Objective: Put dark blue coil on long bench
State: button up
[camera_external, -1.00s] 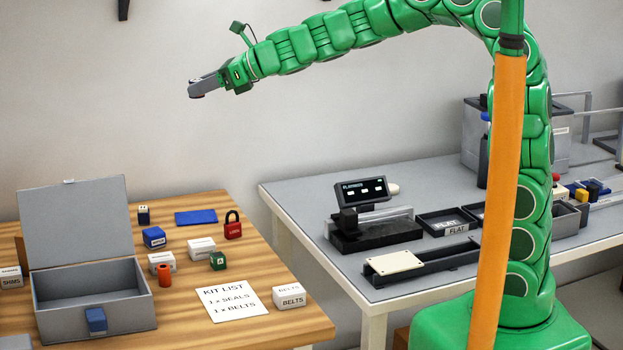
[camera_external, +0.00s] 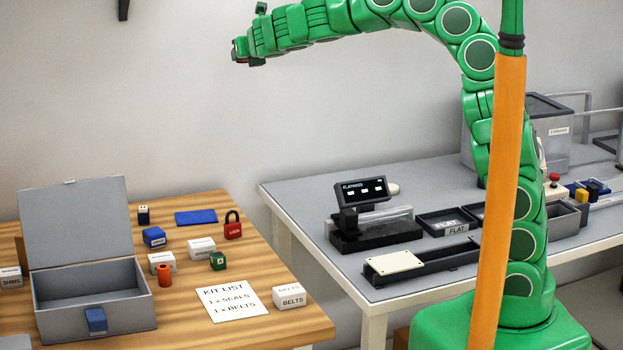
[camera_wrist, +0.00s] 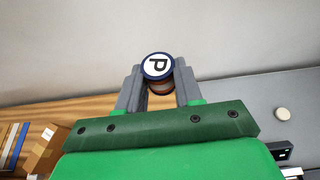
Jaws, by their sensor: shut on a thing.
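My gripper (camera_wrist: 159,84) is shut on the dark blue coil (camera_wrist: 157,67), a round piece with a dark blue rim, a white face marked "P" and a reddish band below. In the external view my gripper (camera_external: 240,52) is high in the air at upper left, in front of the wall; the coil is too small to make out clearly there. The grey-topped bench (camera_external: 290,190) runs from the middle to the right edge and looks like the long bench. My gripper is above and to the left of it in the picture, apart from it.
The wooden table (camera_external: 185,290) at left carries an open grey box (camera_external: 140,300), a red padlock (camera_external: 233,229), small blocks and a kit list. The grey bench holds a display device (camera_external: 365,192), flat trays (camera_external: 447,220) and a black rail fixture (camera_external: 430,262). Its front left corner is bare.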

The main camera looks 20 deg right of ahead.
jog(key=d+f+m+g+h, duration=0.25)
jog(key=d+m+h, duration=0.5)
jog(key=d, duration=0.45)
jog(key=s+d+m+g+h, duration=0.6)
jog(key=s+d+m+g, duration=0.2)
jog(key=d, duration=0.1)
jog(key=shift+t, duration=0.25)
jog(key=f, duration=2.6)
jog(key=shift+w+f, duration=0.2)
jog(key=shift+f, duration=0.1)
jog(key=shift+w, duration=0.15)
